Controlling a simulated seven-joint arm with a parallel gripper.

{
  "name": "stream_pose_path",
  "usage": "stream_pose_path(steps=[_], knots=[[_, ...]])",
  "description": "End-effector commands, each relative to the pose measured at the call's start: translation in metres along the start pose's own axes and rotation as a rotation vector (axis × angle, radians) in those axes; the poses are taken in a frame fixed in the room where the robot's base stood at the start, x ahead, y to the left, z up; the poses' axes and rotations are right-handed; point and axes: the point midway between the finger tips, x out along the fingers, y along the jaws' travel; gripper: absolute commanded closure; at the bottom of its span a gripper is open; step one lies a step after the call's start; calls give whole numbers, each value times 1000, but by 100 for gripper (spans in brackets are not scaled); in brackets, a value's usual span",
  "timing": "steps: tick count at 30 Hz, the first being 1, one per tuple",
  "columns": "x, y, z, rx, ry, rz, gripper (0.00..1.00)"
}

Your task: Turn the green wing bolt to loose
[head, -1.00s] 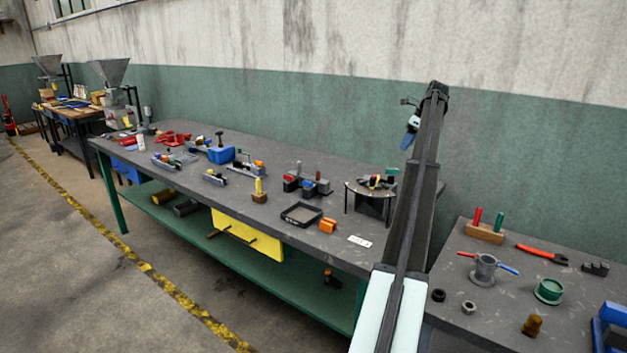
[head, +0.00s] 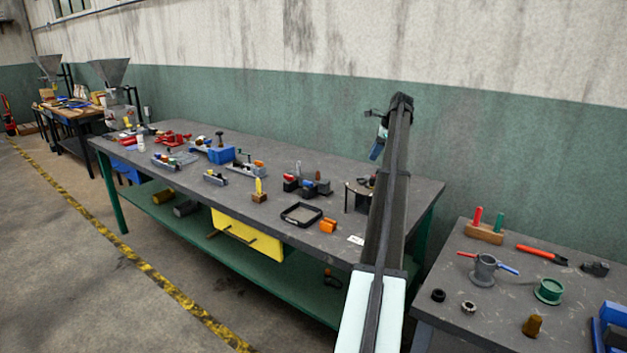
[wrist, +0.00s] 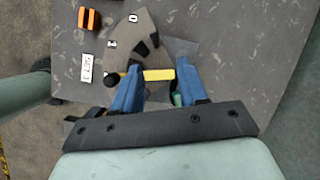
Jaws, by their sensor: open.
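The dial fixture (wrist: 137,32), a tan curved plate with small white marks, stands on the bench and shows below my gripper in the wrist view. A yellow bar (wrist: 159,75) and dark parts show between the fingers. A small green piece (wrist: 177,99), perhaps the green wing bolt, shows beside the right finger and is mostly hidden by it. My gripper (wrist: 158,72) has its blue fingers apart over the fixture; I cannot tell if they touch anything. In the head view the arm covers much of the fixture (head: 356,195).
An orange block (wrist: 89,19) and a white label card (wrist: 87,67) lie left of the fixture. A black tray (head: 301,215) and several small fixtures stand further left on the bench. A second table (head: 470,255) with loose parts is at the right.

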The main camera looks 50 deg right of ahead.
Motion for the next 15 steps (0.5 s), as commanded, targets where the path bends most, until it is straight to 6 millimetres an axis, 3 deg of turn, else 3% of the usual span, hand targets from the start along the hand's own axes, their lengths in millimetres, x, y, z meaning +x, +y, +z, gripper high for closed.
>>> stream_pose_path(steps=[15], knots=[[61, 20, 56, -252, -20, 17, 57]])
